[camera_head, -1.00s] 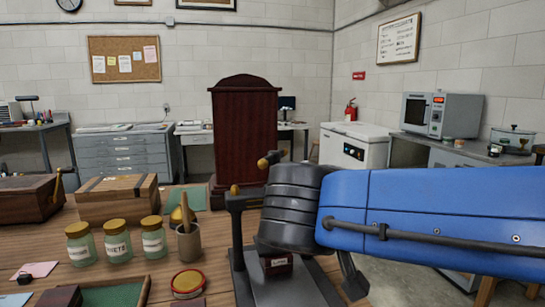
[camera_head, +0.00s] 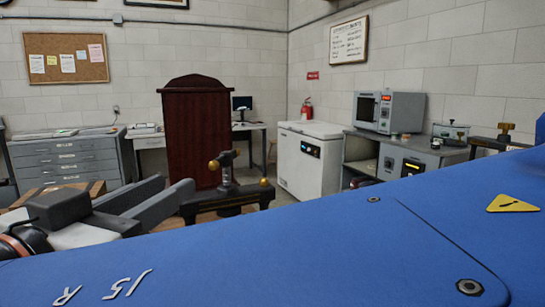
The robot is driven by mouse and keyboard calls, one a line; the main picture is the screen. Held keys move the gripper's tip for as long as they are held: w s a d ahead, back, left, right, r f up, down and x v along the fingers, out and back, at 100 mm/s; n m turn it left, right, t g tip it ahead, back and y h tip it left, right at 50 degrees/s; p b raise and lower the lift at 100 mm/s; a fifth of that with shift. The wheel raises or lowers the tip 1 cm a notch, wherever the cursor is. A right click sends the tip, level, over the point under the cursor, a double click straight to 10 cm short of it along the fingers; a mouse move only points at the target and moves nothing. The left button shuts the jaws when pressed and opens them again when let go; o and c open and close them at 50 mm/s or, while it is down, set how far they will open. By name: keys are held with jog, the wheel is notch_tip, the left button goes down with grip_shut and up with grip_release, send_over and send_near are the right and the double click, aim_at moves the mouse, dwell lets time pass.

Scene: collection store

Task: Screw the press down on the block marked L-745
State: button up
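A dark press (camera_head: 228,196) with a crossbar, a central screw and brass-coloured knobs stands left of centre, behind my blue arm. Its lower part is hidden by the arm. My gripper (camera_head: 178,181) is at the left, with two grey fingers pointing toward the press. The fingers look apart, with nothing seen between them. Their tips appear just left of the press's crossbar; I cannot tell whether they touch it. The block marked L-745 is not in view and no marking can be read.
My blue arm covers the lower picture and hides most of the tabletop. A dark frame with a brass knob (camera_head: 505,127) shows at the right. Behind stand a dark red cabinet (camera_head: 197,130), a white chest (camera_head: 310,158) and a grey drawer unit (camera_head: 68,160).

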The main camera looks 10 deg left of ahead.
aim_at(216, 161)
jog(key=w+d, duration=0.1)
jog(key=w, duration=1)
jog(key=w+d, duration=0.1)
jog(key=w, duration=0.5)
jog(key=shift+d, duration=0.3)
grip_shut()
